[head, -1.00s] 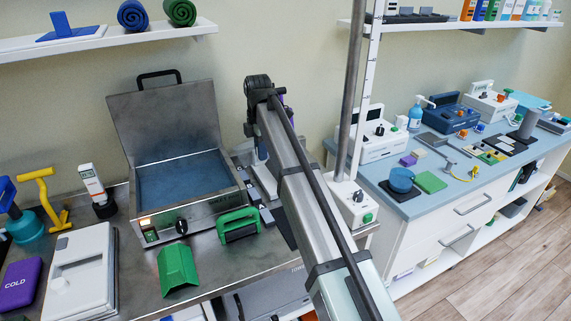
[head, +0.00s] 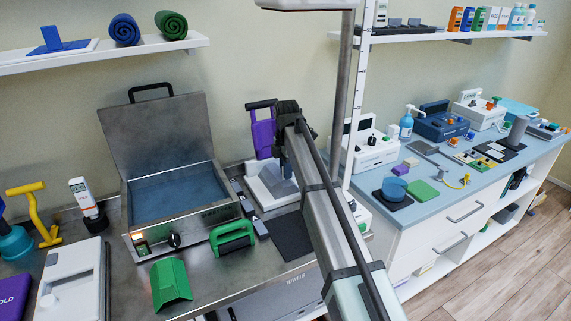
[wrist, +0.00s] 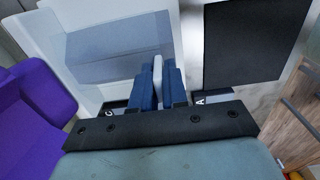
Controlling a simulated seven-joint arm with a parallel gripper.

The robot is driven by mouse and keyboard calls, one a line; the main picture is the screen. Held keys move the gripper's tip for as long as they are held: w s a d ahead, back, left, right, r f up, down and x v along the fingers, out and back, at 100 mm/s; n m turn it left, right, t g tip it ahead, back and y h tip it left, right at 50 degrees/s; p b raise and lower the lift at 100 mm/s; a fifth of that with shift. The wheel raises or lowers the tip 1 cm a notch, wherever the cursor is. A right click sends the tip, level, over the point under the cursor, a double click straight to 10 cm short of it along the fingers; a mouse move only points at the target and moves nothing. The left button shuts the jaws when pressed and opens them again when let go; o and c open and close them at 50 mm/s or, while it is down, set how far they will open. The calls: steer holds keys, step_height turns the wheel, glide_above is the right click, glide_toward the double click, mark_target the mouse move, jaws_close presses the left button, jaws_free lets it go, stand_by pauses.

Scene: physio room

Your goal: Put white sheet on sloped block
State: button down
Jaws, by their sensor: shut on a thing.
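My gripper (head: 287,170) is over a white slab (head: 262,190) with a raised rim, behind the green-handled tool. In the wrist view my blue fingers (wrist: 158,72) are shut on a narrow white piece (wrist: 158,68). I cannot tell whether this piece is part of the white sheet or joined to the slab below. In the wrist view the slab (wrist: 60,30) has a grey-blue raised or sunken area (wrist: 120,50). A green block with sloped faces (head: 170,284) lies at the counter's front. I cannot tell which thing is the sloped block.
A steel box with its lid open (head: 178,195) stands left of my arm. A green-handled tool (head: 232,238) lies before it. A dark flat pad (head: 292,236) lies right of that. A purple paddle (head: 262,130) stands behind my gripper; a pole (head: 343,95) rises at its right.

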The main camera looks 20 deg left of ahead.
steer(key=shift+f, duration=0.8)
steer(key=c, duration=1.1)
jaws_free()
steer(key=shift+c, duration=0.2)
steer(key=shift+r, duration=0.1)
step_height(320, 180, up, 12)
steer(key=shift+r, duration=0.25)
